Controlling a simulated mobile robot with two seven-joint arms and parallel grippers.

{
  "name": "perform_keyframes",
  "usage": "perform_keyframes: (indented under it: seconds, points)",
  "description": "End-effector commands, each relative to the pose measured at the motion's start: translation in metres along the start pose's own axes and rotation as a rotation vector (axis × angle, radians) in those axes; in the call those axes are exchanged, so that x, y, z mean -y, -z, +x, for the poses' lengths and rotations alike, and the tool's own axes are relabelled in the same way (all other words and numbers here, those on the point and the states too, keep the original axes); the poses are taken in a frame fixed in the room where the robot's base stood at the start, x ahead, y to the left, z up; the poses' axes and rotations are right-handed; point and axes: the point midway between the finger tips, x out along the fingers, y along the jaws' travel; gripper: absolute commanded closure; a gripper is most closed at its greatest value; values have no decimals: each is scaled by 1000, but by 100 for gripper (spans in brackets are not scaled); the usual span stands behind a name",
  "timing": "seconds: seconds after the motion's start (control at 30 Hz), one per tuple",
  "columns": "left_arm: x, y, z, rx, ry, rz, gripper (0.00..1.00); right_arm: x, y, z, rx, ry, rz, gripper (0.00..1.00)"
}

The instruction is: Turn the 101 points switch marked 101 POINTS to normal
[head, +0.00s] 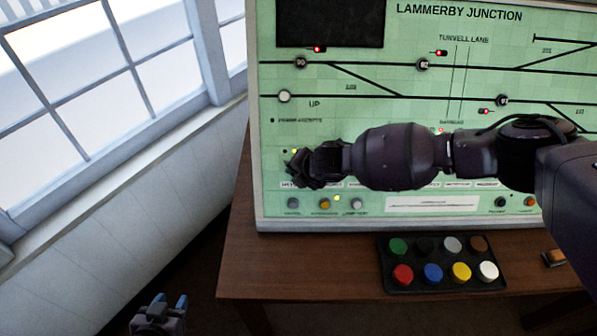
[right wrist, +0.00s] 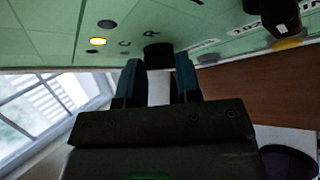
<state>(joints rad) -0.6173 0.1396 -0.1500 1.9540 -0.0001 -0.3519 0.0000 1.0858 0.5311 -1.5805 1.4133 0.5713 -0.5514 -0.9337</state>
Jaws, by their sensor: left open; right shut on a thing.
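The green panel (head: 400,110) stands upright on the desk. My right arm reaches across its lower part, and my right gripper (head: 297,168) is at the lower left of the panel. In the right wrist view, my right gripper (right wrist: 158,75) is shut on a black switch knob (right wrist: 158,55), one finger on each side. Letters show on the panel beside the knob. The knob's name label cannot be read, and in the head view the gripper hides the knob. My left gripper (head: 168,302) is open and empty at the bottom left, below the desk's height and away from the panel.
A lit yellow lamp (right wrist: 98,41) is near the held knob. Small buttons (head: 325,204) line the panel's bottom edge. A black tray (head: 388,282) of several coloured buttons lies on the wooden desk (head: 300,270). A window (head: 100,75) is at left.

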Motion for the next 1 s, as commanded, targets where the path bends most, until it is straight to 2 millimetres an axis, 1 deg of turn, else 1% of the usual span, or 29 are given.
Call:
perform_keyframes:
  seconds: [0.03,0.37,0.4,0.53,0.57,0.87,1.0]
  points:
    - [0,0,0,0,0,0,57,2,3,1,-6,4,-3,92]
    - [0,0,0,-1,0,0,57,2,5,1,-7,5,-5,92]
    - [0,0,0,-1,0,0,57,2,5,1,-8,5,-5,64]
    - [0,0,0,0,0,0,57,1,4,1,-6,4,-5,44]
    - [0,0,0,-1,0,0,57,1,3,1,-5,4,-5,43]
    - [0,0,0,0,0,0,57,1,2,-1,-3,2,-4,43]
    - [0,-1,1,-1,0,0,57,0,1,-9,-3,2,-4,43]
